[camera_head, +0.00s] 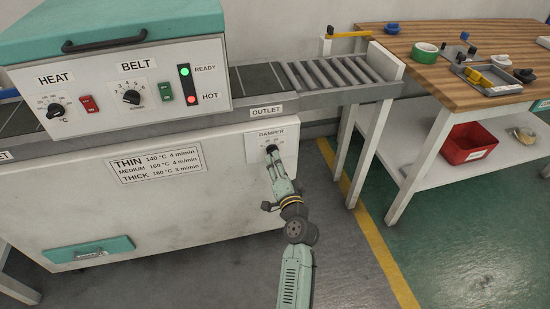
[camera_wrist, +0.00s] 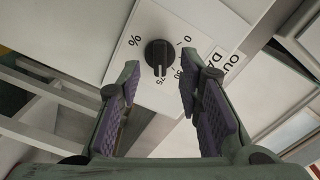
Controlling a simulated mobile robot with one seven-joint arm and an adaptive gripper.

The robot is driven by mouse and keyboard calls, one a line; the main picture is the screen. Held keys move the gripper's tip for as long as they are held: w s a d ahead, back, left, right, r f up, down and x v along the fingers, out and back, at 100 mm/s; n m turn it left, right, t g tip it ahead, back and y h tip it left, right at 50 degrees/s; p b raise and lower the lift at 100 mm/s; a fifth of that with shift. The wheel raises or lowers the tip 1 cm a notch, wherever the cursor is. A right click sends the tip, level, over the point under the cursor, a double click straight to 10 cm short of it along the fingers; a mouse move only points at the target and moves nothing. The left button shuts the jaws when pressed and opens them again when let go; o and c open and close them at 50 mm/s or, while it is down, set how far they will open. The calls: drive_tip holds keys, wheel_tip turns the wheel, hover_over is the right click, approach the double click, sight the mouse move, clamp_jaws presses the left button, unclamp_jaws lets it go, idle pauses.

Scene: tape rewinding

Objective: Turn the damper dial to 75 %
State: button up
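The damper dial (camera_head: 271,148) is a black knob on a white plate at the right end of the machine's front, under the word DAMPER. In the wrist view the knob (camera_wrist: 158,56) is elongated, with 0, 50, 75 and a % sign around it. A pale mark on it appears to point down in the picture, near the 75, though it is too small to read exactly. My gripper (camera_wrist: 160,74) is open, with its purple-padded fingers apart on either side of the knob and no visible contact. In the head view my gripper (camera_head: 275,160) is right at the dial.
HEAT (camera_head: 56,111) and BELT (camera_head: 131,97) knobs sit on the upper panel, beside a lit green READY lamp (camera_head: 185,72). A roller outlet (camera_head: 338,72) juts out above and right of the dial.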

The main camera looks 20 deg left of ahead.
drive_tip(key=shift+v, duration=2.1)
